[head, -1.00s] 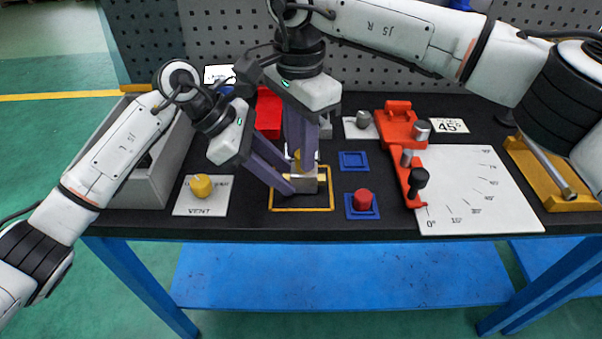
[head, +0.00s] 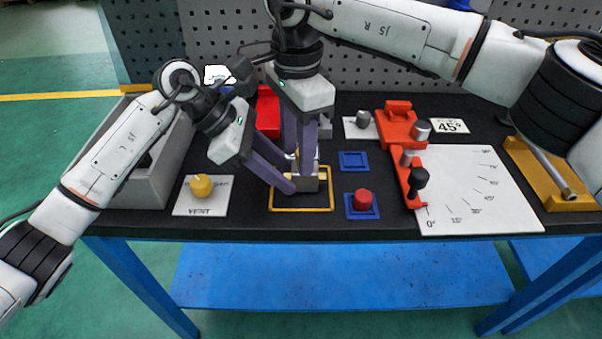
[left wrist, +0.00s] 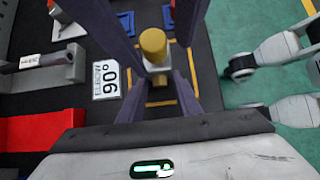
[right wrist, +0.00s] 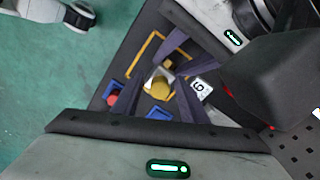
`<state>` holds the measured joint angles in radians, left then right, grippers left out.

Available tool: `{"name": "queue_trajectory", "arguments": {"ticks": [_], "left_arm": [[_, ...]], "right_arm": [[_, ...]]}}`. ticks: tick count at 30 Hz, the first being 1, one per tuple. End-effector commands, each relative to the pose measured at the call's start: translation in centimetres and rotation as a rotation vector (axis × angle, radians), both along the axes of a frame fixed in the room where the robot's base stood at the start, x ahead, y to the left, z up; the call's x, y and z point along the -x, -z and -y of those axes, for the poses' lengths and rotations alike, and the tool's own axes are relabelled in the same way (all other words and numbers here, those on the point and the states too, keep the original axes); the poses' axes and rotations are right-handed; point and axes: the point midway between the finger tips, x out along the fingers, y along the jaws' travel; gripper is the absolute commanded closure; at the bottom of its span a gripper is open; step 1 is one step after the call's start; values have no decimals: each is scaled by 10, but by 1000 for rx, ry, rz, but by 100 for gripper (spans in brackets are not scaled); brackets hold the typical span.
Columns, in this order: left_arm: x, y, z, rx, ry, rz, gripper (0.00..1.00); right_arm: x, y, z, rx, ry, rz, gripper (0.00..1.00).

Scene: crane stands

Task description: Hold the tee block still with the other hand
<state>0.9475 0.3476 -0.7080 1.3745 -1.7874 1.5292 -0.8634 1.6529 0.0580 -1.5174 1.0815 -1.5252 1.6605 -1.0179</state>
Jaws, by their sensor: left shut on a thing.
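The tee block (head: 307,184) is a grey metal block inside the yellow outlined square on the table. A yellow cap (left wrist: 153,45) stands on it in the left wrist view, and the cap also shows in the right wrist view (right wrist: 160,87). My left gripper (head: 290,184) comes in low from the left and is shut on the block. My right gripper (head: 301,172) points down from above, its fingers apart on either side of the yellow cap with gaps visible. The fingers hide much of the block and cap in the head view.
A yellow knob on the VENT plate (head: 204,206) is at left, beside a grey bin (head: 128,188). A red peg (head: 362,199) stands in a blue square at right. Beyond it are a red clamp fixture (head: 401,128) and a white angle sheet (head: 475,195). A pegboard closes the back.

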Motion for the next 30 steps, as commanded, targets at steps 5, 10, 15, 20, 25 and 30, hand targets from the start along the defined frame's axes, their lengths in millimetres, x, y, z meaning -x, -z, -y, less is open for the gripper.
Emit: {"name": "queue_trajectory", "arguments": {"ticks": [5, 10, 15, 20, 25, 30], "left_arm": [[0, -1, 0, 3, 0, 2, 99], [0, -1, 0, 3, 0, 2, 99], [0, -1, 0, 3, 0, 2, 99], [0, -2, 0, 3, 0, 2, 99], [0, -2, 0, 3, 0, 2, 99], [0, -2, 0, 3, 0, 2, 99]], "right_arm": [[-2, 0, -1, 0, 137, 0, 61], [-3, 0, -2, 1, 266, 0, 61], [-5, 0, -2, 1, 392, 0, 61], [-7, 0, -2, 1, 507, 1, 61], [-9, 0, -3, 1, 634, 1, 61], [-11, 0, -3, 1, 764, 1, 61]]}}
